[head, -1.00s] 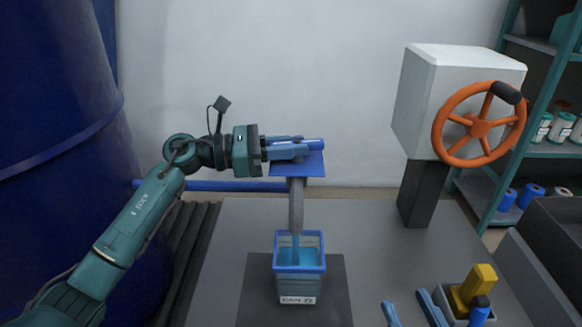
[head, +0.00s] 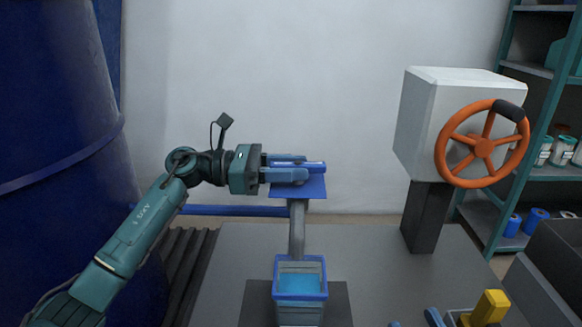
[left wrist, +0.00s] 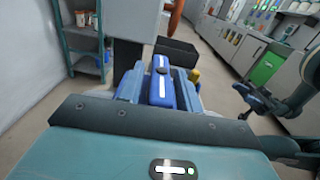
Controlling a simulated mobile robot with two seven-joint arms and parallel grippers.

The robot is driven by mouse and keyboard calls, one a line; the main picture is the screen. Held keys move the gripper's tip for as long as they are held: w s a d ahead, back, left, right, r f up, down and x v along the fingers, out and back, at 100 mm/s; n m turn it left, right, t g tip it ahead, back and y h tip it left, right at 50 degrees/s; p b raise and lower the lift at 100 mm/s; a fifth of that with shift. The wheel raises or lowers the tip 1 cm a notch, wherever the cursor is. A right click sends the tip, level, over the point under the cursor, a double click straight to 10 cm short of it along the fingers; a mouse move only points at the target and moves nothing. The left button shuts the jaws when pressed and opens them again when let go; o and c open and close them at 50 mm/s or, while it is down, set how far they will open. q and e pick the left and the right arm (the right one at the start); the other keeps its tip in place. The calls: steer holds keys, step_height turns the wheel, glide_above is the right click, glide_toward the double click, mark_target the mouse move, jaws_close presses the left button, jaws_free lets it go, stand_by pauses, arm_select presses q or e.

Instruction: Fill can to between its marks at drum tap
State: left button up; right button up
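The can (head: 300,312) is a clear container with a blue rim, standing upright on a dark pad under the tap's grey spout (head: 297,228). Blue liquid (head: 300,285) shows inside it. Its marks cannot be made out, and its lower part is cut off by the frame edge. No stream shows below the spout now. My left gripper (head: 297,168) is shut around the tap's blue lever (head: 315,165), above a blue plate (head: 313,188). The lever lies between the fingers in the left wrist view (left wrist: 162,88). My right gripper (left wrist: 253,97) shows small and dark there; its fingers are unclear.
The large blue drum (head: 60,110) stands at the left. A white box with an orange handwheel (head: 482,143) stands right of the can on a dark post. A yellow object (head: 490,307) is at the lower right. Shelves (head: 545,170) stand behind at the right.

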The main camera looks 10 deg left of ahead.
arm_select(q)
steer(key=shift+o, duration=0.6)
steer(key=shift+a, duration=0.3)
steer(key=p+v, duration=0.2)
steer(key=v, duration=1)
steer(key=shift+a, duration=0.3)
arm_select(e)
steer(key=shift+s+d+f+h, duration=0.1)
steer(key=shift+s+f+h, duration=0.05)
steer(key=shift+f+h, duration=0.35)
arm_select(q)
steer(key=shift+s, duration=0.1)
arm_select(e)
steer(key=shift+g, duration=0.3)
